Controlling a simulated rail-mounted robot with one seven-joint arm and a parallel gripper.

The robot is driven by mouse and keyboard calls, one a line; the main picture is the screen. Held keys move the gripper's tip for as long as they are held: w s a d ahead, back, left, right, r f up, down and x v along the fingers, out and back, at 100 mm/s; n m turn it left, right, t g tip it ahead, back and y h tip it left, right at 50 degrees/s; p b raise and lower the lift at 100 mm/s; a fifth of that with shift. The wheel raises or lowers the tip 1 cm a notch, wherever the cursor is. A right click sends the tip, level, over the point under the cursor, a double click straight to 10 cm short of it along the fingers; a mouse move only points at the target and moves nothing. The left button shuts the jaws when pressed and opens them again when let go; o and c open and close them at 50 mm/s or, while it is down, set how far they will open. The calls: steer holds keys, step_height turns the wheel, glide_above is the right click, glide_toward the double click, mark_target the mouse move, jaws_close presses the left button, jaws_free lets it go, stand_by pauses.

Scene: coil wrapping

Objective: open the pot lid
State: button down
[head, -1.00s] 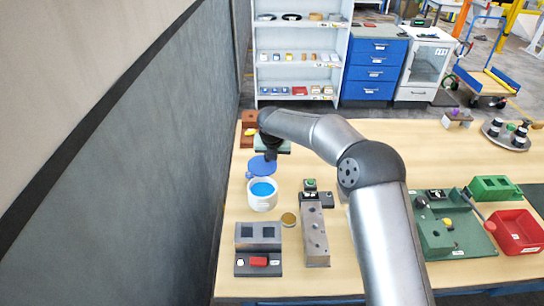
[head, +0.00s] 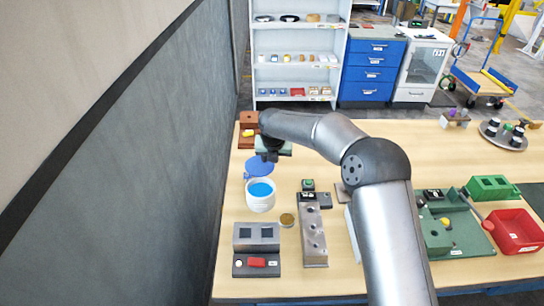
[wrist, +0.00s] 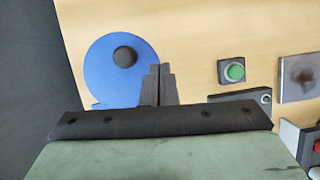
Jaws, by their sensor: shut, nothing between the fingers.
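The white pot (head: 260,200) stands on the wooden table near the grey wall, and its round top shows bright blue. The blue lid (head: 256,168) is at the pot's far side, off the top, partly hidden by my gripper (head: 270,158). In the wrist view the lid (wrist: 97,72) is a blue disc with a dark round knob (wrist: 124,56). My gripper (wrist: 158,66) is shut and empty, its fingers beside the lid's right edge in that view. I cannot tell how far above the lid they are. The pot does not show in the wrist view.
A green button box (head: 308,185) and a grey block with holes (head: 313,235) stand right of the pot. A grey fixture (head: 257,237) and a small brown disc (head: 287,220) are nearer. The wall (head: 150,170) runs close on the left.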

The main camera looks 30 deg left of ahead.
steer(key=s+d+r+b, duration=0.2)
steer(key=d+r, duration=0.3)
steer(key=r, duration=0.4)
steer(key=shift+d+r+b, duration=0.15)
steer(key=shift+d+b, duration=0.15)
steer(key=s+d+r+m+h, duration=0.1)
steer(key=s+d+m, duration=0.4)
steer(key=d, duration=0.4)
steer(key=s+d+r+m+g+h, duration=0.1)
steer(key=s+d+r+m, duration=0.1)
steer(key=d+m, duration=0.65)
steer(key=s+d+r+m+h, duration=0.1)
steer(key=s+d+m, duration=0.4)
steer(key=d, duration=0.5)
steer(key=s+d+f+m+g, duration=0.1)
steer(key=s+d+f+m, duration=0.1)
steer(key=s+d+m, duration=0.5)
steer(key=s+d+f+m+g+y, duration=0.1)
steer(key=s+d+f+m, duration=0.1)
steer(key=s+d+m, duration=0.5)
steer(key=s+m, duration=0.6)
steer(key=m, duration=0.2)
